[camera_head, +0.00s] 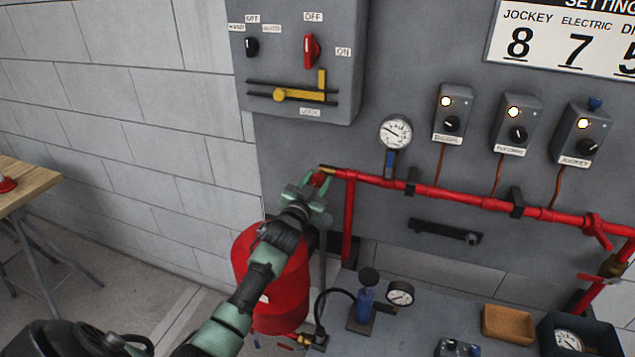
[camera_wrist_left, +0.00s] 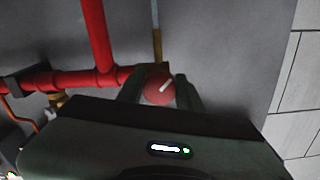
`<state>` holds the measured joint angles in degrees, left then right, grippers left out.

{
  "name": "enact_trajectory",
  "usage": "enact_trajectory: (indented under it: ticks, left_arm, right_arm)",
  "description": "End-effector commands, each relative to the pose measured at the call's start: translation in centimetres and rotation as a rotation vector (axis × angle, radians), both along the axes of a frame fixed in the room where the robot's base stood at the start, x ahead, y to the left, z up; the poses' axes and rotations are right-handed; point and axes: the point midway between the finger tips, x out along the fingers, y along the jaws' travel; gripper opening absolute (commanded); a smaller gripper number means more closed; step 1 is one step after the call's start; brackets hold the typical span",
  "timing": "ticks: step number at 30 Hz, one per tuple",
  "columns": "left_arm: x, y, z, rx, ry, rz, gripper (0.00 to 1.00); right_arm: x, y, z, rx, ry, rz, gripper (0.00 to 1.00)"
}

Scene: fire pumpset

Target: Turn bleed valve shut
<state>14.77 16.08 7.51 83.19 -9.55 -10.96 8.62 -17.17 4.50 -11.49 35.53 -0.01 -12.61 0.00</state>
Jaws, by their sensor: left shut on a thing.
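The bleed valve's round red knob (camera_wrist_left: 158,88), with a pale line on it, is at the end of the red pipe. In the head view the red knob (camera_head: 318,180) is mostly covered by my gripper, next to the brass fitting (camera_head: 327,169) on the pipe's left end. My left gripper (camera_head: 317,186) is shut on the red knob. In the wrist view its two dark fingers (camera_wrist_left: 160,90) stand on either side of the knob. The line on the knob is tilted. My right gripper is not in view.
The red pipe (camera_head: 455,197) runs right along the grey panel, with a pressure gauge (camera_head: 395,132) above it. A red tank (camera_head: 275,285) stands below my left arm. A shelf below holds a blue hand pump (camera_head: 365,303), another gauge (camera_head: 400,293) and a wooden tray (camera_head: 508,323).

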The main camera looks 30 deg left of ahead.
Motion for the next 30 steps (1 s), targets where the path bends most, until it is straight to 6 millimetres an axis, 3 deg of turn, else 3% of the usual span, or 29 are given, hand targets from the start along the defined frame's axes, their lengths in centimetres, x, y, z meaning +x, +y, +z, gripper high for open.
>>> enact_trajectory:
  ticks: [30]
  left_arm:
    - [-0.07,0.17,-0.03,0.941,0.228,0.0,0.0]
  right_arm:
    - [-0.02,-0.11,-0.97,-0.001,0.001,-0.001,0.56]
